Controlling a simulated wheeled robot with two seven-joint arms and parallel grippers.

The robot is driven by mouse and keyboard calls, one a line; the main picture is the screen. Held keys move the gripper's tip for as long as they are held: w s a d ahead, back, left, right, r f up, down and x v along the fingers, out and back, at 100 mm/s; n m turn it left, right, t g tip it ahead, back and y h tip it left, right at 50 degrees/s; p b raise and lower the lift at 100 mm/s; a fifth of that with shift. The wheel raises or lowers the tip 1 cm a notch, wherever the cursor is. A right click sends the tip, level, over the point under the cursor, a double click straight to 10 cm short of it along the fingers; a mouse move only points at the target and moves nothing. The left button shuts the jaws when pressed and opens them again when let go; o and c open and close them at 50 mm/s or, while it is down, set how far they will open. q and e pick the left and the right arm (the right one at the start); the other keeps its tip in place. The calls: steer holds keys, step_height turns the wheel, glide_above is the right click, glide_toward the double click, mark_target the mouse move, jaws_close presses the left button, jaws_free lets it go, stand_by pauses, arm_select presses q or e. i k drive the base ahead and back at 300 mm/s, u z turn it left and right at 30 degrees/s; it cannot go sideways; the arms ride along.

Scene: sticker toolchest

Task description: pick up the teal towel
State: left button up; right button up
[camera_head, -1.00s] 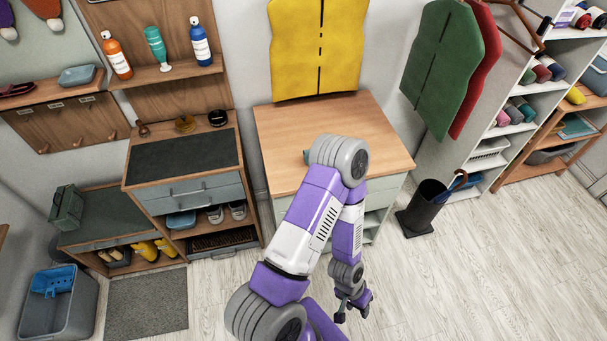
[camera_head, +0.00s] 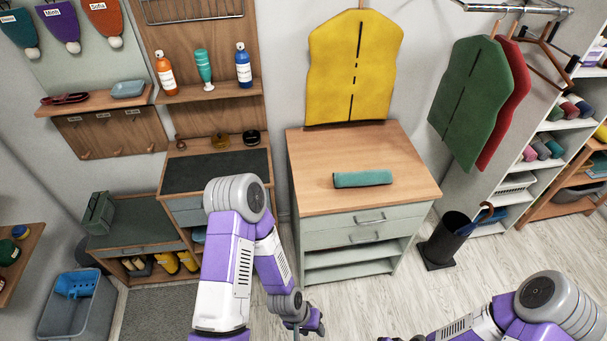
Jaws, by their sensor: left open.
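The teal towel (camera_head: 362,179) lies folded into a narrow strip on the wooden top of the drawer cabinet (camera_head: 310,196), near its middle. It is fully visible and nothing touches it. My left gripper (camera_head: 306,327) is low at the bottom edge of the view, below and in front of the cabinet and well apart from the towel. It is open, and I see nothing in it.
A yellow board-like piece (camera_head: 352,70) stands behind the cabinet top. A dark umbrella bin (camera_head: 446,240) stands on the floor to the right. A dark-topped cabinet (camera_head: 215,170) is on the left. The cabinet top around the towel is clear.

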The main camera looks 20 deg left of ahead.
mark_target(373, 177)
steer(key=u, duration=0.9)
steer(key=i, duration=0.4)
